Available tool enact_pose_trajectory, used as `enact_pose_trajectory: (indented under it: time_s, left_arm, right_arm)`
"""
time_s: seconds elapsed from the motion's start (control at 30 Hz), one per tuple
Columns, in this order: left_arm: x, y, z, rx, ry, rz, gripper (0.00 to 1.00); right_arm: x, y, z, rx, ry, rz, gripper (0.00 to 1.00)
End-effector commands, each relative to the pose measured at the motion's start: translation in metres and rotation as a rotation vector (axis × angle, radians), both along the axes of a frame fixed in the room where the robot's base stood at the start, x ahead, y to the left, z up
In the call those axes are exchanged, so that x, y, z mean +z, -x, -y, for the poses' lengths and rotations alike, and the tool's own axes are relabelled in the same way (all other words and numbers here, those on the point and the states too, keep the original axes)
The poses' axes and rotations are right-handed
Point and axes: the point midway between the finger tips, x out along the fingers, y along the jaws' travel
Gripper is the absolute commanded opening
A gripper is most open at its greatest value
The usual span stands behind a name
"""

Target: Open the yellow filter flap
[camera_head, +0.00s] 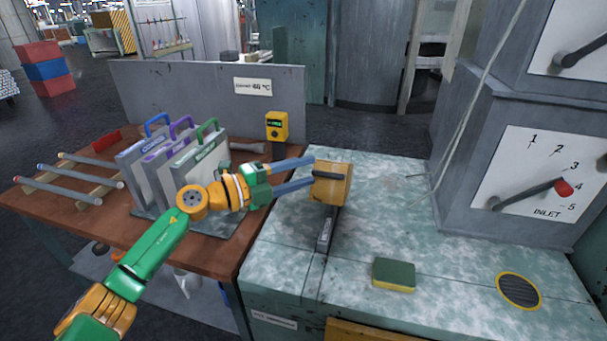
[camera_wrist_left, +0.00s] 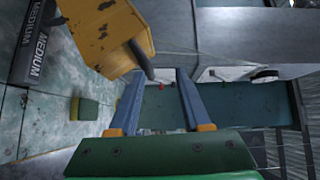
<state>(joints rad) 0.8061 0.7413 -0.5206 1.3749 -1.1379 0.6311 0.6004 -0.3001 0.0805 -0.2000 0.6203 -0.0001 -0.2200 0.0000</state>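The yellow filter flap (camera_head: 338,188) stands raised above the teal cabinet top, with a dark bar handle on its face. A dark strip (camera_head: 326,230) lies in the top in front of it. In the left wrist view the flap (camera_wrist_left: 108,32) is at upper left, its dark handle (camera_wrist_left: 140,60) close to the left fingertip; the strip (camera_wrist_left: 37,45) reads MEDIUM. My left gripper (camera_head: 313,170) is open, its blue fingers apart and reaching the flap's left side in the head view. The wrist view shows nothing clearly between the fingers (camera_wrist_left: 159,73); contact with the handle is unclear.
A rack of filter cartridges (camera_head: 185,165) with coloured handles stands on the brown bench at left, beside glass tubes. A green-yellow sponge (camera_head: 394,274) and a round yellow-rimmed opening (camera_head: 518,291) are on the cabinet top. The INLET dial box (camera_head: 535,185) stands at right.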

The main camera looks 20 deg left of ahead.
Motion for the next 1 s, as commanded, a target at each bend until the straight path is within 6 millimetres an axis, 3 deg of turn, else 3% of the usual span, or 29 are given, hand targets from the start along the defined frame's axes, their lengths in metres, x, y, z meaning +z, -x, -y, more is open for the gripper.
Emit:
enact_pose_trajectory:
  time_s: [0.27, 0.53, 1.0]
  left_arm:
    - [0.002, 0.002, -0.002, 0.001, 0.000, 0.000, 0.47]
    - [0.008, 0.019, -0.021, 0.001, -0.002, -0.001, 0.47]
    - [0.015, 0.049, -0.054, 0.002, -0.001, -0.001, 0.47]
  right_arm:
    - [0.001, 0.000, 0.000, 0.000, 0.000, 0.000, 0.50]
    - [0.006, 0.000, 0.000, 0.000, 0.000, 0.000, 0.50]
    - [-0.005, 0.000, 0.000, 0.000, -0.001, 0.000, 0.50]
